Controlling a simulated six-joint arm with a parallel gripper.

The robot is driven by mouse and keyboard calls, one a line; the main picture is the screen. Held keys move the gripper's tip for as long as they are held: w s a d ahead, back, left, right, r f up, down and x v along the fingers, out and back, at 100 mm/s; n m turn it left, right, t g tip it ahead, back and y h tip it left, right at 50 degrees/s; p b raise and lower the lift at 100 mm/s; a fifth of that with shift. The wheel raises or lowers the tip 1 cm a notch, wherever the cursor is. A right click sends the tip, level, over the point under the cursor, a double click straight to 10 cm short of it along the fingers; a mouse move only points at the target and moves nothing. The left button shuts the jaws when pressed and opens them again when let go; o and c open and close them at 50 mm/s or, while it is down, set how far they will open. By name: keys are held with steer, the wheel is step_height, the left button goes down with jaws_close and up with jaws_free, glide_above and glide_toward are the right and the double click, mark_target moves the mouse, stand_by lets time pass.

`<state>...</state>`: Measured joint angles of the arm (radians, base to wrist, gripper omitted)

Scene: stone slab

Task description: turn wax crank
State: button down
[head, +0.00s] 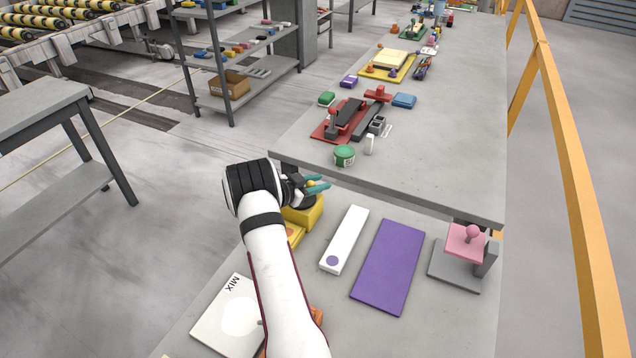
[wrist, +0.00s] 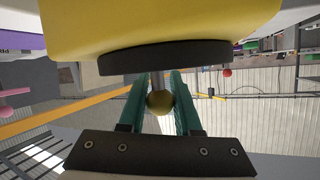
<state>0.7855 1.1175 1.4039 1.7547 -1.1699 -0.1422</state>
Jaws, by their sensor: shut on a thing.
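A yellow block (head: 303,216) stands on the near slab, partly hidden behind my arm. In the wrist view a large yellow body (wrist: 150,25) with a dark round disc (wrist: 165,55) fills the top. A small olive-yellow ball knob (wrist: 160,103) sits between my teal fingers, with a thin rod behind it; it appears to be the crank's handle. My gripper (head: 318,184) is shut on this knob, just above the yellow block.
A white bar (head: 344,240) with a purple dot and a purple plate (head: 388,267) lie right of my arm. A pink device (head: 468,240) stands farther right. A white MIX board (head: 225,315) lies left. The higher far slab (head: 440,160) carries a green tub (head: 344,155) near its edge.

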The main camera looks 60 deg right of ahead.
steer(key=shift+s+a, duration=0.1)
stand_by(0.3)
steer(key=m+g+y, duration=0.1)
steer(key=m+g, duration=0.1)
steer(key=s+a+m+g+y, duration=0.1)
steer(key=m+g, duration=0.1)
steer(key=shift+s, duration=0.15)
steer(key=shift+s+a+m+g+y, duration=0.25)
steer(key=shift+a+m+g+y, duration=0.1)
steer(key=shift+m+g+y, duration=0.45)
steer(key=shift+s+a+m+g+y, duration=0.2)
steer(key=shift+a+m+g+y, duration=0.15)
steer(key=shift+m+g+y, duration=0.4)
steer(key=shift+m+y, duration=0.25)
steer(key=shift+m, duration=0.1)
steer(key=shift+s, duration=0.1)
steer(key=c, duration=0.6)
jaws_free()
steer(key=s+r, duration=0.3)
steer(key=s, duration=0.1)
steer(key=s+r, duration=0.3)
steer(key=r, duration=0.1)
steer(key=s+a+r, duration=0.1)
steer(key=s+r, duration=0.3)
steer(key=shift+s+a, duration=0.1)
steer(key=shift+s, duration=0.2)
